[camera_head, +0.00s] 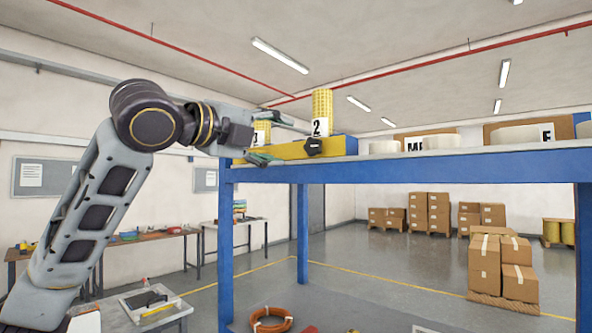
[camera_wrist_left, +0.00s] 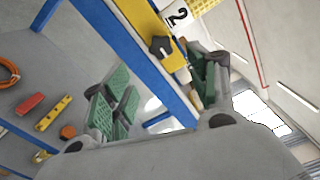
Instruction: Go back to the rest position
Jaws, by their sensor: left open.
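My left gripper (camera_head: 287,142) is at the left end of the blue-framed shelf (camera_head: 450,166), with its fingers apart and nothing seen between them. Its green-padded fingers also show in the left wrist view (camera_wrist_left: 160,88). The gripper is close to a yellow holder (camera_head: 285,151) with a black knob (camera_head: 313,146) on the shelf; I cannot tell whether they touch. A yellow mesh roll (camera_head: 322,104) with label 2 stands upright at the holder. A second yellow roll (camera_head: 262,130) is partly hidden behind my gripper. My right gripper is not in view.
White rolls (camera_head: 428,143) and cardboard boxes lie along the shelf top. Below are an orange hose coil (camera_head: 271,319) and, in the wrist view, a red block (camera_wrist_left: 30,103) and a yellow level (camera_wrist_left: 53,113). Stacked cartons (camera_head: 485,266) stand on the floor behind.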

